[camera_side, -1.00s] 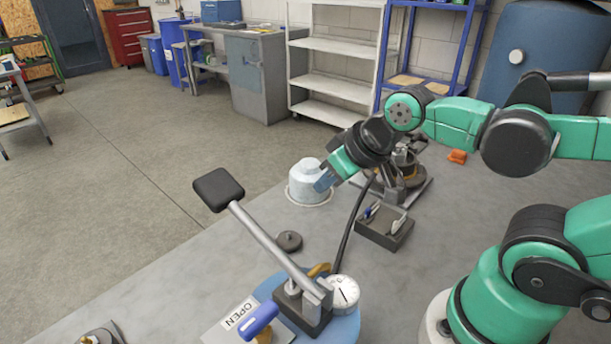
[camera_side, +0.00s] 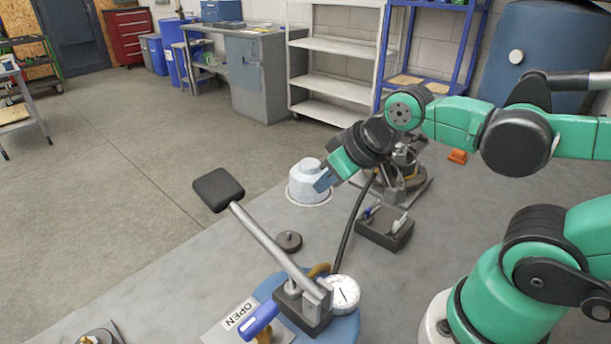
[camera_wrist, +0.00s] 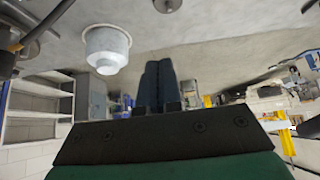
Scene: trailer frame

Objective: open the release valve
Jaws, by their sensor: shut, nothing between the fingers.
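The release valve has a blue handle (camera_side: 259,320) at the bottom of the side view, beside a white label reading OPEN (camera_side: 240,313). It sits by a blue base (camera_side: 345,327) that carries a pump with a long grey lever and black pad (camera_side: 218,189) and a white round gauge (camera_side: 343,293). My gripper (camera_side: 325,180) is up and to the right of the valve, well apart from it, close to a white domed container (camera_side: 309,182). In the wrist view my gripper's fingers (camera_wrist: 158,85) are together and empty. The valve cannot be made out in the wrist view.
A dark tray (camera_side: 384,229) with small tools lies right of a black hose (camera_side: 352,222). A dark round knob (camera_side: 288,241) lies on the grey bench. The raised lever spans the space left of the gauge. The white container also shows in the wrist view (camera_wrist: 106,48).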

